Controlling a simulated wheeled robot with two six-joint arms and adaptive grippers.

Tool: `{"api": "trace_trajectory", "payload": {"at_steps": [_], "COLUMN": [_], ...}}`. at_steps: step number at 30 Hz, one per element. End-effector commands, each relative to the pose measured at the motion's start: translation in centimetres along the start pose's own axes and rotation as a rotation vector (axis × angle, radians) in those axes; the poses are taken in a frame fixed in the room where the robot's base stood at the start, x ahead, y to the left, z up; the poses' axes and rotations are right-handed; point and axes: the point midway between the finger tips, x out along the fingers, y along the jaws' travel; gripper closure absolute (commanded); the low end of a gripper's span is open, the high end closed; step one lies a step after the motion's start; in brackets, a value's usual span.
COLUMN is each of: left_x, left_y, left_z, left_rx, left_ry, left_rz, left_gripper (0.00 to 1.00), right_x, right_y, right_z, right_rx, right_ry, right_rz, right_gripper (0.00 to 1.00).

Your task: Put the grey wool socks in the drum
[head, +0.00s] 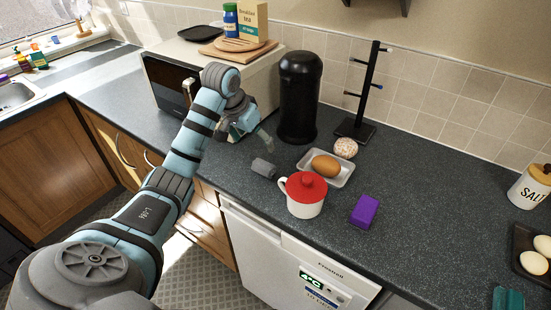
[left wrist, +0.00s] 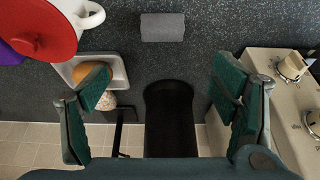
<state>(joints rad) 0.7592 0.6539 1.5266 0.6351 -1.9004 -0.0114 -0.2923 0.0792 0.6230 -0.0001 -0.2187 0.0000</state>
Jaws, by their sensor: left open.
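A small grey roll (head: 263,168), which looks like the rolled grey wool socks, lies on the dark counter behind the red-lidded white mug. It also shows in the left wrist view (left wrist: 162,27). My left gripper (head: 257,136) is above the counter, behind the roll and near the microwave. In the left wrist view its fingers (left wrist: 163,72) are wide apart with nothing between them; the roll lies beyond their tips. A teal tip of my right gripper (head: 508,299) shows at the bottom right edge; its opening cannot be seen. I cannot make out a drum.
The red-lidded mug (head: 305,196), a tray (head: 343,176) with a brown egg-shaped item, and a purple block (head: 364,211) stand near the roll. A black canister (head: 298,97), mug tree (head: 356,128) and microwave (head: 168,88) stand behind. A white appliance (head: 262,252) is under the counter.

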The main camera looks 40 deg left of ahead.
Motion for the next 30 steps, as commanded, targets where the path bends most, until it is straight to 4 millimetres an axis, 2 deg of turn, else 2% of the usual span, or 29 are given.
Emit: {"api": "trace_trajectory", "payload": {"at_steps": [5, 9, 12, 16, 21, 24, 29, 30], "left_x": [3.3, 7.2, 8.8, 10.5, 13.8, 14.5, 14.4, 14.4], "left_y": [0.1, 0.1, 0.1, -0.1, -0.4, -0.4, -0.4, -0.4], "left_z": [0.2, 0.2, 0.1, 0.4, 0.7, 0.6, 0.6, 0.6], "left_rx": [-0.002, 0.0, 0.0, -0.002, -0.002, 0.0, 0.0, 0.0], "left_ry": [-0.006, -0.005, -0.003, -0.004, -0.003, -0.002, -0.001, -0.001], "left_rz": [0.004, 0.003, 0.002, 0.002, 0.001, 0.0, 0.0, 0.0], "left_gripper": [0.2, 0.2, 0.2, 0.2, 0.2, 0.2, 0.2, 0.26], "right_x": [0.2, 0.5, 0.6, 0.8, 1.4, 1.5, 1.4, 1.4], "right_y": [-0.1, -0.2, -0.2, -0.2, -0.2, -0.2, -0.1, -0.1], "right_z": [0.1, 1.1, 1.7, 1.5, 0.7, 0.7, 0.7, 0.8], "right_rx": [0.001, 0.0, -0.001, -0.001, 0.0, 0.0, 0.0, -0.001], "right_ry": [-0.001, -0.017, -0.027, -0.024, -0.009, -0.008, -0.009, -0.009], "right_rz": [-0.002, -0.002, -0.002, -0.002, -0.001, -0.001, 0.0, 0.0], "right_gripper": [0.6, 0.6, 0.6, 0.6, 0.6, 0.6, 0.6, 0.6]}}
